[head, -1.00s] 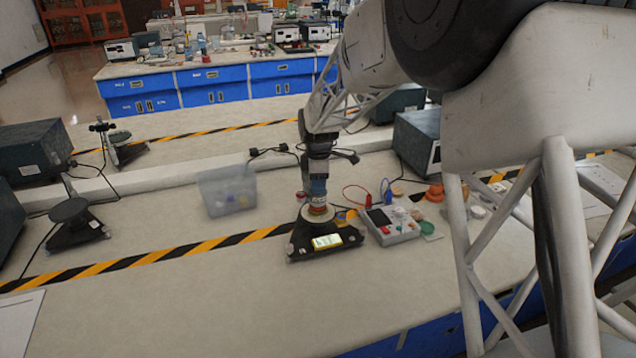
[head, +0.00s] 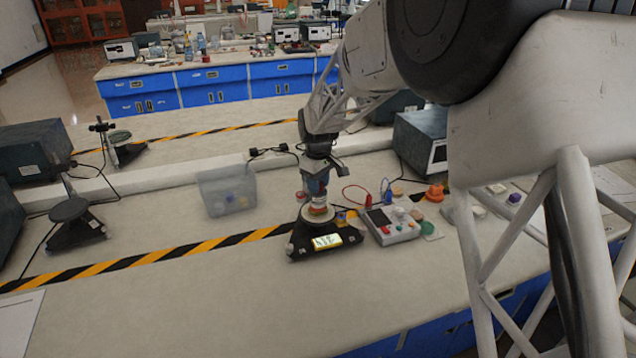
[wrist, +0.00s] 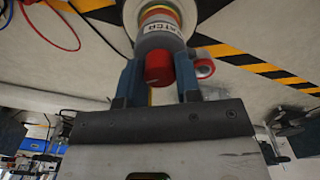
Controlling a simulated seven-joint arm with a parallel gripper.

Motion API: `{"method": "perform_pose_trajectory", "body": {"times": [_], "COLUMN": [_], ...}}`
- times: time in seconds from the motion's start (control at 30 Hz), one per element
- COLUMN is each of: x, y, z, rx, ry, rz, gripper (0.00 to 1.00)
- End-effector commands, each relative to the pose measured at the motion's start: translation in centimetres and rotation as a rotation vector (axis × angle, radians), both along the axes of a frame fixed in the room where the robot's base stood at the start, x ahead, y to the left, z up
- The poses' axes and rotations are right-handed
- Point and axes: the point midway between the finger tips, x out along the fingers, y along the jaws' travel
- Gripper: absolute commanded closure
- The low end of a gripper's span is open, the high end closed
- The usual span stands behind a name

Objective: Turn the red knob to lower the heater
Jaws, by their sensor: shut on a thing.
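My gripper (head: 318,183) points down over a black-based device (head: 298,252) with a lit display (head: 327,241) and a pale round plate. In the wrist view my two blue fingers (wrist: 158,82) are shut on a short red knob (wrist: 158,67). The knob sits at the end of a grey cylinder (wrist: 160,38) with a label and coloured bands. That banded cylinder stands upright on the plate in the head view (head: 318,205). A second small red round part (wrist: 204,68) with a pale ring lies just right of my fingers. The display's reading is too small to tell.
A translucent bin (head: 228,192) stands left of the device. A grey meter box (head: 392,224) with red and blue leads sits close on the right. A black stand (head: 72,215) is farther left. The bench front is clear beyond the striped tape (head: 150,258).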

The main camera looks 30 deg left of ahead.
Motion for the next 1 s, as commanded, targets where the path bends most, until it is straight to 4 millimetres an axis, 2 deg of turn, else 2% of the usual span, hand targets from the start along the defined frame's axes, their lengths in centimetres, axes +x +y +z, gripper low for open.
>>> {"method": "perform_pose_trajectory", "body": {"times": [1.0], "x": [-0.04], "y": [-0.05], "z": [0.07], "rx": [0.000], "ry": [0.000], "rz": [-0.959], "gripper": [0.92]}}
